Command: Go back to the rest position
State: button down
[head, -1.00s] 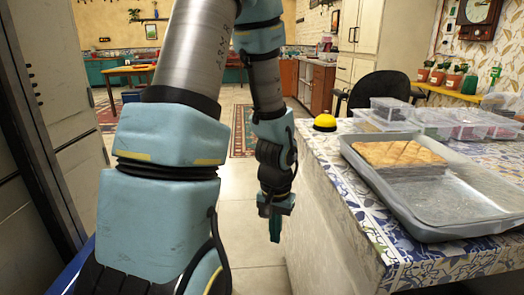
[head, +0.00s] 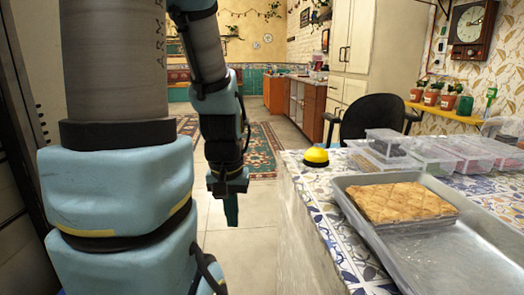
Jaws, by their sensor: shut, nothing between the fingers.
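My gripper (head: 231,208) hangs at the end of my blue and grey arm, pointing down over the floor, left of the tiled table. Its fingers are together and hold nothing. It is apart from the table and touches nothing that I can see.
The patterned table (head: 322,205) fills the right, with a grey tray (head: 440,255) holding a golden pastry block (head: 405,202), a yellow dome (head: 316,156) and clear boxes (head: 385,143). A black chair (head: 372,117) stands behind. Floor (head: 262,215) is free beside the table; dark panels stand at far left.

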notch_tip(320, 180, up, 17)
jog(key=p, duration=1.6)
jog(key=shift+r, duration=0.1)
